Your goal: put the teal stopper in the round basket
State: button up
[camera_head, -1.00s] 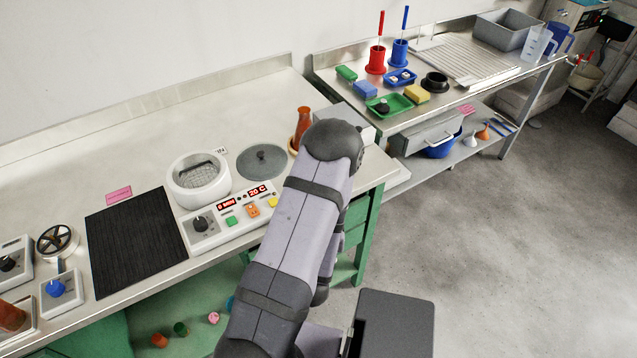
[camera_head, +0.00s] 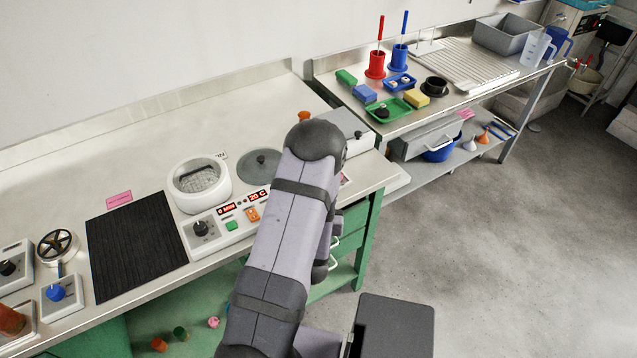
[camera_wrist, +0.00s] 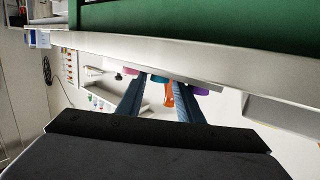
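The round basket (camera_head: 213,179) is a wire mesh basket inside the white round pot of the oven (camera_head: 178,195), on the bench left of my arm. My gripper (camera_wrist: 163,78) is hidden behind my arm in the head view. In the wrist view its two blue fingers stand apart, pointing at the bench edge. A small teal piece (camera_wrist: 160,78) shows near the fingertips, perhaps the stopper; I cannot tell whether it is touched. Pink and purple pieces (camera_wrist: 201,88) lie close by, and an orange one (camera_wrist: 169,97) shows between the fingers.
A grey round lid (camera_head: 260,163) lies right of the pot. The control panel (camera_head: 226,215) is in front of it, and a black mat (camera_head: 135,245) lies left. Several coloured pieces (camera_head: 181,333) are low under the bench. The back of the bench is clear.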

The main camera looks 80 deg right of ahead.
grip_shut()
jog(key=shift+r, duration=0.15)
notch_tip(320, 180, up, 10)
dwell(1.1)
